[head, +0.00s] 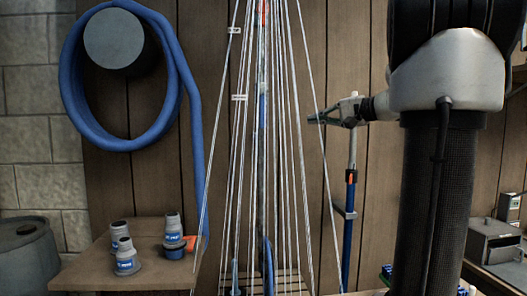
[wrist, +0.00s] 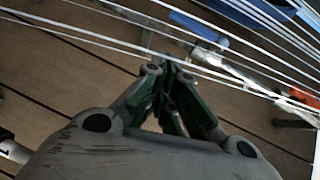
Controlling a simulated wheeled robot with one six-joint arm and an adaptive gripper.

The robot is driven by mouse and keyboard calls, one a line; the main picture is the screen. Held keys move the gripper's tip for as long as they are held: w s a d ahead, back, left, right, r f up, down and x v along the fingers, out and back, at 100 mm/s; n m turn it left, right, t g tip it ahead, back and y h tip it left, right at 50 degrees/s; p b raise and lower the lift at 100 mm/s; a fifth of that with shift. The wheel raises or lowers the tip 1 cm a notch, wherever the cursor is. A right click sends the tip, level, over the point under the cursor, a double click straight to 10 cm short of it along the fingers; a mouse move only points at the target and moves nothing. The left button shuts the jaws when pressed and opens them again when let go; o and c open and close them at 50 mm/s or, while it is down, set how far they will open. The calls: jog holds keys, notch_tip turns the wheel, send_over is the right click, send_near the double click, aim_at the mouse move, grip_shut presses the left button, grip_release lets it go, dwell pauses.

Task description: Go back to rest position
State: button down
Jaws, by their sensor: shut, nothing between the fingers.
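My gripper (head: 322,117) is to the right of the strung white cords (head: 270,130) in the head view, in front of the wooden wall. Its green fingers point left, towards the cords. In the wrist view my gripper (wrist: 172,68) is shut with nothing between the fingertips. White cords (wrist: 110,42) cross that view close to the fingertips; I cannot tell whether they touch.
A blue hose (head: 72,75) hangs coiled on a dark round holder (head: 120,40). Several grey fittings (head: 125,254) stand on a wooden shelf (head: 85,272). A blue pole (head: 348,240) stands below my gripper. A grey box (head: 492,240) is at the right.

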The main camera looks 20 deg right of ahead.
jog(key=s+f+g+h, duration=0.25)
jog(key=s+f, duration=0.35)
jog(key=f, duration=0.3)
jog(key=s+f+g+h, duration=0.2)
jog(key=s+f+g, duration=0.25)
jog(key=f, duration=0.55)
jog(key=s+a+f+n+g+h, duration=0.1)
jog(key=s+a+f+n, duration=0.2)
jog(key=s, duration=0.4)
jog(key=s+a+f+n+g+h, duration=0.1)
jog(key=s+a+f+n+h, duration=0.1)
jog(key=s+a+n, duration=0.4)
jog(key=shift+s+f+n+g, duration=0.4)
jog(key=shift+s+f+n, duration=0.3)
jog(key=shift+f, duration=0.15)
